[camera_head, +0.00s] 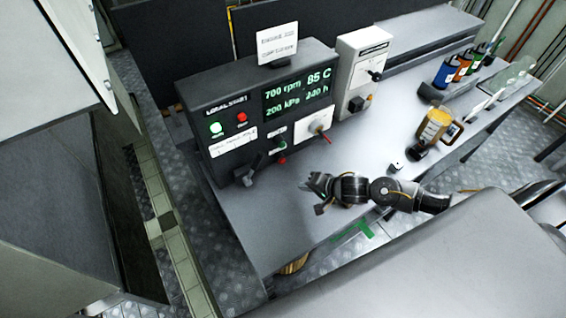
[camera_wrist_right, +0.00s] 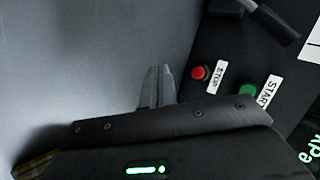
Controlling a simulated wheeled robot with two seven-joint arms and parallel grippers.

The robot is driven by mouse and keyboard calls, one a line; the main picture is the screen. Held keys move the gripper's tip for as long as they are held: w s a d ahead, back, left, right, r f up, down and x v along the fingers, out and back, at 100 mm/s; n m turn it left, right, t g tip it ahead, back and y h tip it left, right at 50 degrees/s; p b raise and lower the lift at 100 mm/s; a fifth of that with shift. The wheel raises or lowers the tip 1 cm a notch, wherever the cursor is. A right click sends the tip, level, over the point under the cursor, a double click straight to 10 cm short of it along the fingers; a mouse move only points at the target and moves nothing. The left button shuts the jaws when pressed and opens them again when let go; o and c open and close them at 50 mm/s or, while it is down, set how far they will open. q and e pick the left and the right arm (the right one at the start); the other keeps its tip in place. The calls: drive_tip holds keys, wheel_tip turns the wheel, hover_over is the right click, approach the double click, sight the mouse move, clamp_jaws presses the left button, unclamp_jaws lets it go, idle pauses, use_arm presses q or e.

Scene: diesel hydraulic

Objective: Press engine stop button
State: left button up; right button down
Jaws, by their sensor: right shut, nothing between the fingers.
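The red stop button (camera_wrist_right: 201,73), beside a STOP label, sits on the dark control panel in the right wrist view. It also shows low on the panel in the head view (camera_head: 282,160). The green start button (camera_wrist_right: 247,90) is next to it, by a START label. My right gripper (camera_head: 312,184) is shut and empty over the grey bench, in front of the panel. In the wrist view its fingertips (camera_wrist_right: 158,70) appear left of the red button, with a gap between them in the picture. My left gripper is not in view.
The control panel (camera_head: 222,92) has lit readouts, green and red lamps, and a dark lever (camera_head: 250,175). A white box (camera_head: 360,65) stands right of it. A yellow jug (camera_head: 436,126) and several bottles stand farther right. The bench (camera_head: 262,222) is clear at front left.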

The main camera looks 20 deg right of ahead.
sight(282, 161)
drive_tip(key=w+b, duration=0.1)
drive_tip(key=w, duration=0.3)
drive_tip(key=w+a+b, duration=0.1)
drive_tip(key=w, duration=0.2)
drive_tip(key=shift+b, duration=0.3)
drive_tip(key=shift+w+a, duration=0.1)
drive_tip(key=shift+w, duration=0.7)
idle(1.1)
drive_tip(key=shift+w+p, duration=0.4)
drive_tip(key=shift+p, duration=0.15)
drive_tip(key=shift+a, duration=0.1)
